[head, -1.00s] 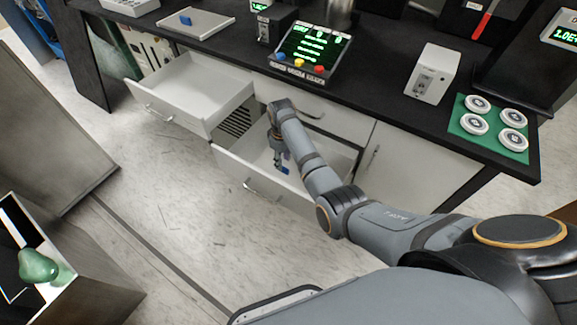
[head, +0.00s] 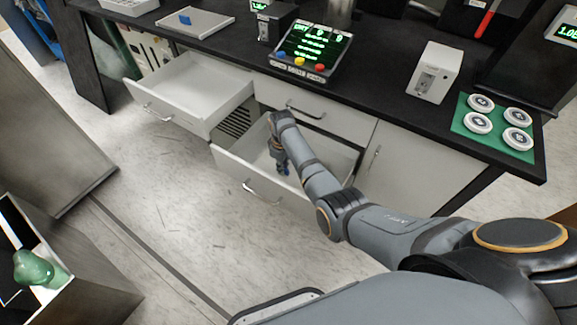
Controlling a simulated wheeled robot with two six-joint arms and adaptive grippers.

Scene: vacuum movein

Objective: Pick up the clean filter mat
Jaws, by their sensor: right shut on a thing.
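My right gripper (head: 282,169) reaches down into the open lower drawer (head: 232,167). It is shut on a small blue piece at its fingertips, which I take to be the grip of the clean filter mat. The rest of the mat is not clear against the pale drawer floor and behind my arm. I cannot tell whether it is lifted off the floor. My left gripper is not in view.
The upper left drawer (head: 178,94) is open and looks empty. A pale flat plate with a blue block (head: 196,24) lies on the black worktop, near a control panel (head: 311,50). White discs on a green mat (head: 470,131) are at right. A bin with a green object (head: 40,268) stands lower left.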

